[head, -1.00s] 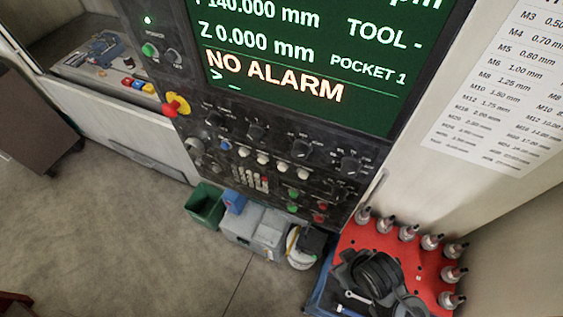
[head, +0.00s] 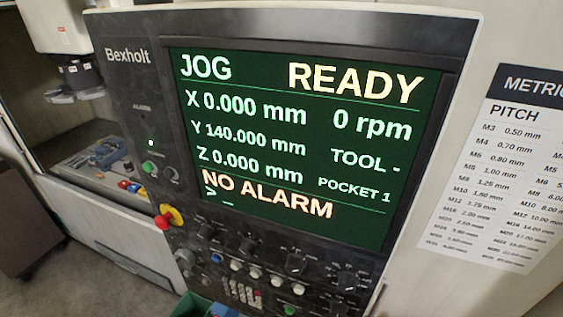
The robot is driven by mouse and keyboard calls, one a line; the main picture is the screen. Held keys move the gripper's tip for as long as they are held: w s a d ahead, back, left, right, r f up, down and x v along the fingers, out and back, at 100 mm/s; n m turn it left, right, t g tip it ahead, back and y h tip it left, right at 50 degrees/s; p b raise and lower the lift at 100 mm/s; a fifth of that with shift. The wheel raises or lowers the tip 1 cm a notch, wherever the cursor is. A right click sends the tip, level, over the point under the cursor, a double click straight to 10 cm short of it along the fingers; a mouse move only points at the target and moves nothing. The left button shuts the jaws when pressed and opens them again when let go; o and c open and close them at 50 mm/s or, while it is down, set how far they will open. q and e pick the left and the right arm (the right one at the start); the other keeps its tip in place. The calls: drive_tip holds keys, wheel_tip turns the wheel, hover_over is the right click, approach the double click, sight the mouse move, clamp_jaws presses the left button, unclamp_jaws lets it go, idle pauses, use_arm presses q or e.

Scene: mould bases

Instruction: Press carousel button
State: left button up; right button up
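The machine's control panel (head: 130,85), marked Bexholt, fills the middle of the head view. Its screen (head: 300,125) reads JOG, READY, 0 rpm, TOOL -, POCKET 1 and NO ALARM. Below the screen are dark knobs and rows of small buttons, including white buttons (head: 255,272), a blue button (head: 216,258) and a green button (head: 290,310). A green button (head: 149,168) sits left of the screen. I cannot read which one is the carousel button. Neither of my grippers is in view.
A red emergency stop on a yellow base (head: 168,217) sticks out at the panel's lower left. A metric pitch chart (head: 500,170) hangs at the right. The machine's work area (head: 95,165) is open at the left. A green bin (head: 190,306) shows at the bottom edge.

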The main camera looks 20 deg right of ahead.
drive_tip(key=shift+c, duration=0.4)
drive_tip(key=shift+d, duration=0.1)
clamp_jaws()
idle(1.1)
